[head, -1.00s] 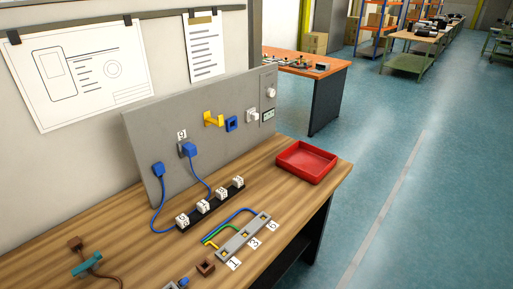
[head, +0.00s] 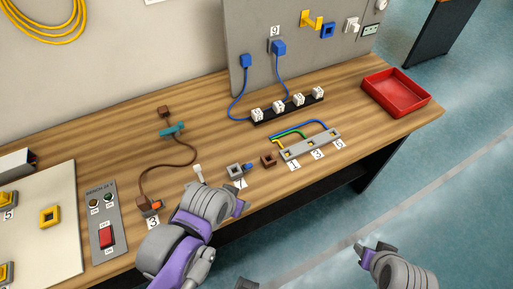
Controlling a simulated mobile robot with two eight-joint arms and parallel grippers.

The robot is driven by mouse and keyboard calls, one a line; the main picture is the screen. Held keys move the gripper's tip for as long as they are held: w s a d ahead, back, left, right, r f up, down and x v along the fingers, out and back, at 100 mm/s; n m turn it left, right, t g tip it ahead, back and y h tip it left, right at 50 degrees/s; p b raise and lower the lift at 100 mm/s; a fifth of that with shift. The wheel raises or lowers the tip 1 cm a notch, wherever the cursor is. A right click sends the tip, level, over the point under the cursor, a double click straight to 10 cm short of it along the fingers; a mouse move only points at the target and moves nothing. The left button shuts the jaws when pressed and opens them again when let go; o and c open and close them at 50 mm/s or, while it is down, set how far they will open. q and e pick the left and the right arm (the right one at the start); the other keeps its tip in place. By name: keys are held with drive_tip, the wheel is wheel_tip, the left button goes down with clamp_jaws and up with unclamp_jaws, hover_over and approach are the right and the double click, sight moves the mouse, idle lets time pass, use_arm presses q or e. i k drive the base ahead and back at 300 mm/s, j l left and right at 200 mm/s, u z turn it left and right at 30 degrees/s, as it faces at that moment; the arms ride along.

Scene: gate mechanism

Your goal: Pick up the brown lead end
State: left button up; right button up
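The brown lead (head: 181,150) lies in a curve on the wooden bench at the left. Its far end is a brown block (head: 164,112), with a teal clip (head: 173,130) just in front of it. Its near end is a brown and orange connector (head: 148,205) beside the label 3. My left gripper (head: 219,190) is over the bench's front edge, right of the near connector and apart from the lead. My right gripper (head: 372,248) is low at the right, beyond the bench edge, with nothing seen in it. The finger gaps are too unclear to judge.
A grey socket block (head: 236,170) and a brown block (head: 268,159) stand near the front edge. A switch panel (head: 106,225) is at the left. A grey terminal strip (head: 310,147), a black rack (head: 288,107) and a red tray (head: 396,92) are to the right.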

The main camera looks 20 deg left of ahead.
sight(143, 203)
drive_tip(key=u, duration=2.35)
drive_tip(key=l+z, duration=0.7)
drive_tip(key=k+j, duration=0.05)
drive_tip(key=j, duration=0.05)
